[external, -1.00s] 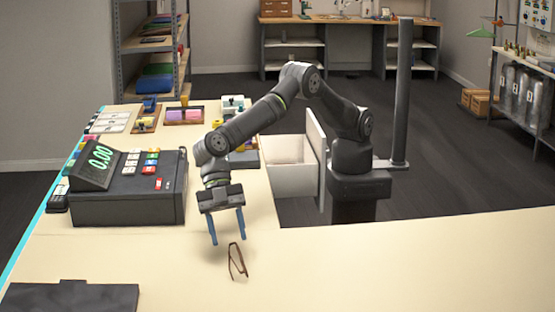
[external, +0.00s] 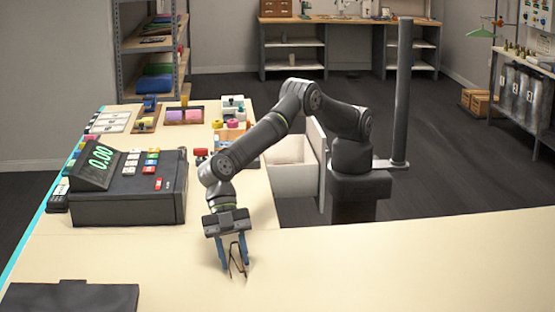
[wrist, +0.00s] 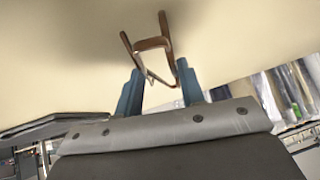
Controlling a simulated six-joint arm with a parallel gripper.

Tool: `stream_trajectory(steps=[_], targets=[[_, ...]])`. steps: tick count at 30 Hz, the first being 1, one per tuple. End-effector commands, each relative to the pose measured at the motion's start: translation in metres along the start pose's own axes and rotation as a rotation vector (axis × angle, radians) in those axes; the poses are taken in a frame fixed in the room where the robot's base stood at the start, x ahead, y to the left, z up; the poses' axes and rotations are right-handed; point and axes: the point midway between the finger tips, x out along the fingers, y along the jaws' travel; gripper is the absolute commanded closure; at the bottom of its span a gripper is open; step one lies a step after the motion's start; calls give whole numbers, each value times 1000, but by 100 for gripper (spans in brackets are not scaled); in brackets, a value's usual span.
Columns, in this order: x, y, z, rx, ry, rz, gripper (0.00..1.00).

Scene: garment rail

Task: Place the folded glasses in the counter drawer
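The folded glasses (external: 236,262), thin and brown, are on the light counter in front of the cash register's right side. In the wrist view the glasses (wrist: 152,45) show beyond and between my fingers. My gripper (external: 235,266) is low over the counter with its blue fingers open on either side of the glasses. In the wrist view the fingers of my gripper (wrist: 158,85) are apart, with part of the glasses between them. Contact with the frame cannot be told. The open white drawer (external: 293,181) stands out from the counter's inner edge, behind and right of my gripper.
The cash register (external: 128,188) stands left of my gripper. A dark flat board (external: 70,298) lies at the front left. Small coloured items (external: 230,122) sit farther back on the counter. The counter right of the glasses is clear.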

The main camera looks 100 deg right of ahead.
Motion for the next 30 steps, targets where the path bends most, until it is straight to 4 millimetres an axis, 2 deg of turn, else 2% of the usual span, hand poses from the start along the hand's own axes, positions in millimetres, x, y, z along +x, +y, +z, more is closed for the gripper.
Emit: stream_trajectory(steps=[11,17,22,30], targets=[[-1,0,0,0,0,0,89],[-12,-2,-10,-1,1,1,89],[-35,-6,-29,-2,3,1,89],[-104,14,-7,2,2,2,89]])
